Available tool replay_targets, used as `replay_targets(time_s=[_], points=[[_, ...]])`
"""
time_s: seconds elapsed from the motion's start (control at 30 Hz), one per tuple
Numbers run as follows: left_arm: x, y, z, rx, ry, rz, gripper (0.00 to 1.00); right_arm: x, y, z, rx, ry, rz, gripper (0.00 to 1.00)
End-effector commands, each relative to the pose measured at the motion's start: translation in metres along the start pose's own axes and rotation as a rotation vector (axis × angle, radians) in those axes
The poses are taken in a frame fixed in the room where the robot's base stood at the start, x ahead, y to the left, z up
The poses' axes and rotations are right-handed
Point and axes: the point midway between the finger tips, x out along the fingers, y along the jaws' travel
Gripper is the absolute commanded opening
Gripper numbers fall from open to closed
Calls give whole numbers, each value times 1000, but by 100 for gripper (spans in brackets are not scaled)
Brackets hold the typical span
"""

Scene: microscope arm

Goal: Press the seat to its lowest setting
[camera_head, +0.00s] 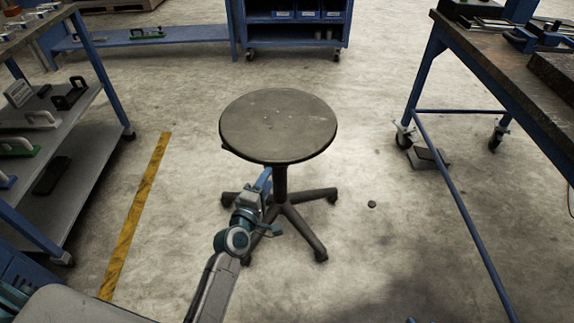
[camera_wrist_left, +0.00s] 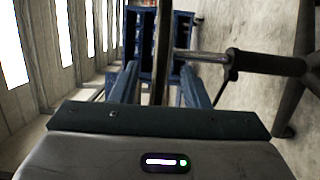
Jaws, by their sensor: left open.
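The round dark stool seat (camera_head: 278,124) stands in the middle of the head view, on a column (camera_head: 280,182) above a several-legged base (camera_head: 300,225). My left gripper (camera_head: 265,182) is at the near side of the stool, low against the seat's front edge, with its tip partly hidden there. In the left wrist view, which is turned sideways, its two blue fingers (camera_wrist_left: 160,68) are apart. The seat (camera_wrist_left: 165,40) shows edge-on as a dark strip between them. The shiny column (camera_wrist_left: 208,56) runs right from it. I cannot tell whether the fingers touch the seat.
A workbench (camera_head: 505,70) on wheels stands at the right, a shelf rack (camera_head: 75,150) at the left, and a blue cabinet (camera_head: 295,28) at the back. A small dark disc (camera_head: 372,204) lies on the floor. The floor around the stool is mostly clear.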

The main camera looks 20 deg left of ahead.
Motion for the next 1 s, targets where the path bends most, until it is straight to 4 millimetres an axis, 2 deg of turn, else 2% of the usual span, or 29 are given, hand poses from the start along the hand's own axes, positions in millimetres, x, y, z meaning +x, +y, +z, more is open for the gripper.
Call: replay_targets(time_s=[0.4,0.53,0.7,1.0], points=[[72,0,0,2,-1,-1,42,0,0,0,-4,-8,2,36],[90,-1,0,3,-1,-2,42,1,1,-2,-2,9,1,36],[102,-1,0,3,-1,-3,42,2,1,-5,-3,28,1,36],[104,-1,0,4,-1,-4,42,2,1,-6,-3,34,1,36]])
